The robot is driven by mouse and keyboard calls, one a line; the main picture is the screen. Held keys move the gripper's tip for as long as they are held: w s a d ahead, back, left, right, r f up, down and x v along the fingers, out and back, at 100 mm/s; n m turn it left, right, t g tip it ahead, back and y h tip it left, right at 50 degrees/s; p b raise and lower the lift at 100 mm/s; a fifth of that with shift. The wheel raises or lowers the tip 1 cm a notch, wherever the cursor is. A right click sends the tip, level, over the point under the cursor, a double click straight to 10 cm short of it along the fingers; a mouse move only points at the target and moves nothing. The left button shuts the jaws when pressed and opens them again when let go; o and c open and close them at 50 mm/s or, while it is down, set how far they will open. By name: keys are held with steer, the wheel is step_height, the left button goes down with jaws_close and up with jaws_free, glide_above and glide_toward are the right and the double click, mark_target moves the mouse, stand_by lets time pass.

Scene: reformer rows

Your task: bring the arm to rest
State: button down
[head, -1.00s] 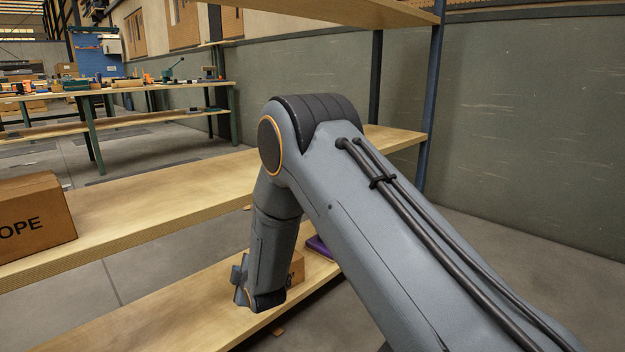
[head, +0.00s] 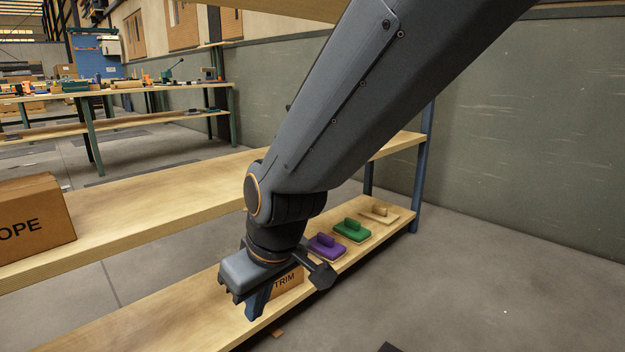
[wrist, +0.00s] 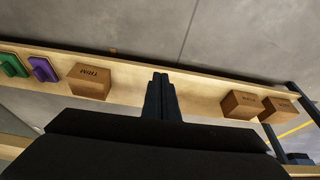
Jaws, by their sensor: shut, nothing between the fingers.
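My gripper (wrist: 161,92) is shut and empty in the wrist view, its fingers together over a bare part of the lower shelf. In the head view my gripper (head: 258,300) hangs from my bent arm, in front of the lower shelf (head: 190,318) and close to a box marked TRIM (head: 288,281). The gripper partly covers that box. In the wrist view the TRIM box (wrist: 90,82) stands left of the fingers, apart from them.
Purple (head: 326,246), green (head: 352,231) and tan (head: 380,214) handled blocks line the lower shelf. A box marked OPE (head: 30,220) stands on the middle shelf (head: 150,205). Two boxes (wrist: 241,104) (wrist: 277,110) stand right in the wrist view. Open floor (head: 480,270) lies at right.

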steer(key=s+d+r+m+g+h, duration=0.1)
steer(key=s+d, duration=0.3)
steer(key=s, duration=0.3)
steer(key=s+d+r+m+g, duration=0.2)
steer(key=s+d, duration=0.3)
steer(key=s, duration=0.3)
steer(key=d+r+m+p, duration=0.2)
steer(key=d+r+p, duration=0.4)
steer(key=r+p, duration=0.3)
steer(key=d+r+m+h+p, duration=0.1)
steer(key=d+r+p, duration=0.6)
steer(key=p, duration=0.9)
steer(key=d+r+m+h+p, duration=0.1)
steer(key=d+r+m+p, duration=0.2)
steer(key=d+r+p, duration=0.4)
step_height(320, 180, up, 5)
steer(key=p, duration=0.6)
steer(key=shift+w+r, duration=0.15)
steer(key=shift+w, duration=0.05)
